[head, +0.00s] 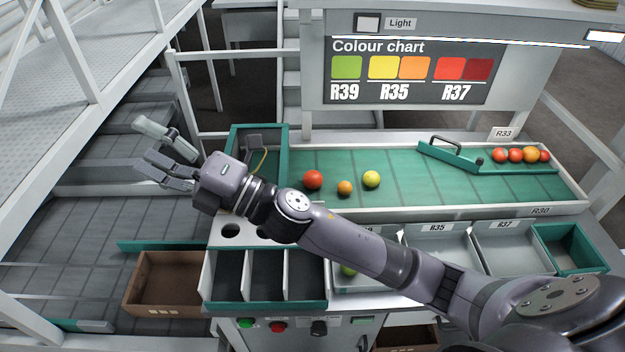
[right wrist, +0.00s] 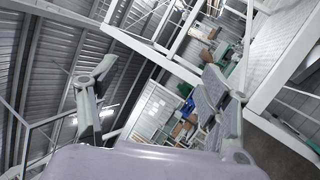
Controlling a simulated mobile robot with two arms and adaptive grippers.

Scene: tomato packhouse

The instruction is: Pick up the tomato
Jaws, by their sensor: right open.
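Three loose tomatoes lie on the green sorting mat (head: 420,181): a red one (head: 313,179), a smaller orange one (head: 344,188) and a yellow one (head: 371,179). Several red and orange tomatoes (head: 515,155) sit in a row behind the green gate at the right. A green tomato (head: 348,269) is partly hidden under my right arm. My right gripper (head: 152,157) is open and empty, left of the table and well away from the tomatoes. The right wrist view shows its spread fingers (right wrist: 150,105) with nothing between them. My left gripper is not in view.
A green gate with a handle (head: 450,154) crosses the mat. A green-rimmed bin (head: 233,150) stands at the mat's left end. Grey bins (head: 443,246) line the front, with a brown crate (head: 165,281) at lower left. Railings and stairs stand at the left.

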